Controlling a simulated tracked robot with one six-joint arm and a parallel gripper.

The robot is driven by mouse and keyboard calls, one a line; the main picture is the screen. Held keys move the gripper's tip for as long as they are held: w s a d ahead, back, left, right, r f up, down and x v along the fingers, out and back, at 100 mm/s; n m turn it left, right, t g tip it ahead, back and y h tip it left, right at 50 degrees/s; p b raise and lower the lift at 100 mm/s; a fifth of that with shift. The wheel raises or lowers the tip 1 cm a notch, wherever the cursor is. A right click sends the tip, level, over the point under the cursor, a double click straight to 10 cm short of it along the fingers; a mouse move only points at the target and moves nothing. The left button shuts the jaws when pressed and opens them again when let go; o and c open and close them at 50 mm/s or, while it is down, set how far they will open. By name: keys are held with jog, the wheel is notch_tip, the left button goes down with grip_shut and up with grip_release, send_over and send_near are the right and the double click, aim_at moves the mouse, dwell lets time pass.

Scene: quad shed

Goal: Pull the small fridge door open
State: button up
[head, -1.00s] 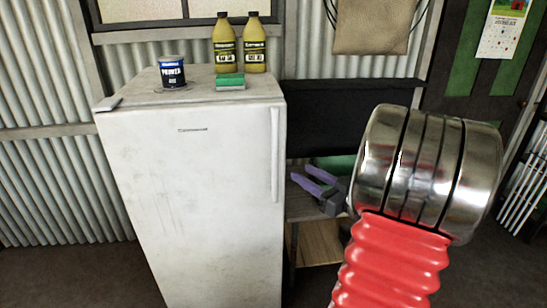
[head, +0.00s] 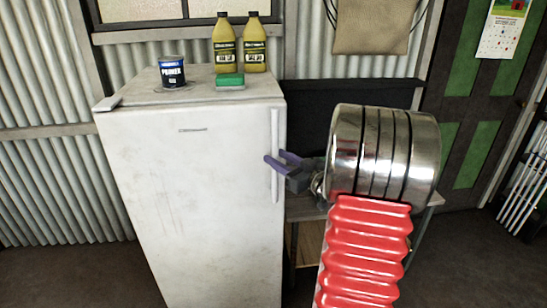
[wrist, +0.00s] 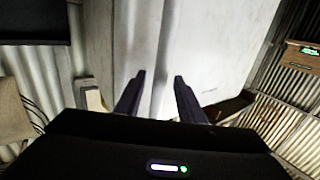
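The small white fridge (head: 190,190) stands upright with its door shut. Its long vertical handle (head: 275,125) runs along the right edge of the door. My gripper (head: 275,156) is at about the middle of the handle, its purple fingers apart, one tip showing in front of the door. In the wrist view my gripper (wrist: 159,75) is open, with the pale handle strip (wrist: 165,55) running between the two fingertips. The fridge door (wrist: 215,50) fills the area beyond. I cannot tell whether the fingers touch the handle.
On the fridge top stand a primer can (head: 172,72), a green sponge block (head: 230,81) and two yellow bottles (head: 225,45) (head: 255,45). A low table (head: 305,209) stands close to the fridge's right side. Floor shows at lower right (head: 470,260).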

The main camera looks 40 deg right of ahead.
jog(key=shift+w, duration=1)
jog(key=shift+c, duration=0.6)
grip_shut()
jog(key=shift+s+a, duration=0.1)
jog(key=shift+a, duration=0.05)
